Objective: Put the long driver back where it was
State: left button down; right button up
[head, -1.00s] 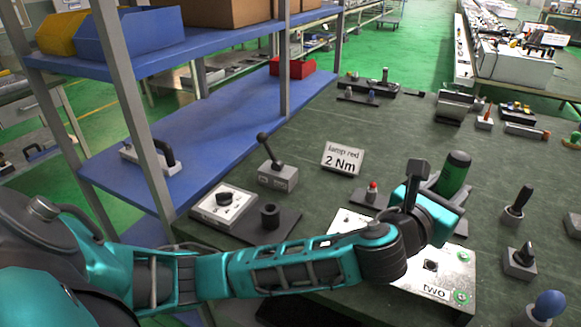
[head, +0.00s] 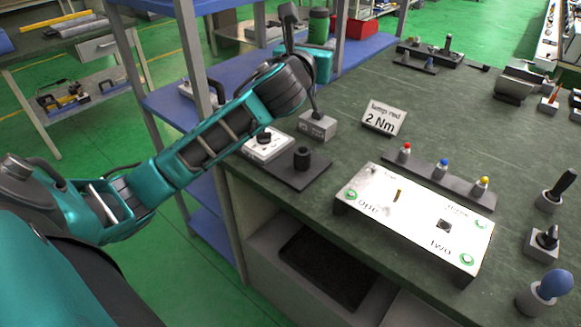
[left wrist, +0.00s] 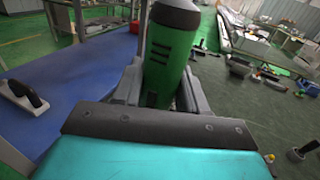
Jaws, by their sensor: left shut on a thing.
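My left gripper (head: 319,46) is shut on the driver, whose thick handle (head: 319,26) is green with a black end. The handle stands roughly upright between the fingers. In the left wrist view the handle (left wrist: 170,55) fills the space between the two dark fingers (left wrist: 160,90); its lower part and any shaft are hidden behind the gripper. In the head view the gripper is above the area where the blue shelf meets the green workbench. My right gripper is not in view.
A blue shelf (head: 232,75) with metal posts stands beside the workbench (head: 440,110). On the bench are a grey lever block (head: 318,125), a "lamp red 2 Nm" sign (head: 384,118), a white panel (head: 410,222), a lamp rack (head: 422,174) and several holders at right.

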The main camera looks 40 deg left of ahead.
pick_arm(q)
jog(key=shift+s+a+r, duration=0.3)
jog(key=shift+a+r, duration=0.1)
jog(key=shift+a, duration=0.15)
notch_tip(320, 180, down, 20)
jog(key=b, duration=0.5)
jog(key=shift+s+a+y, duration=0.2)
jog(key=shift+a+y, duration=0.1)
jog(key=shift+a, duration=0.05)
jog(key=c, duration=0.6)
grip_release()
jog(key=shift+f, duration=0.15)
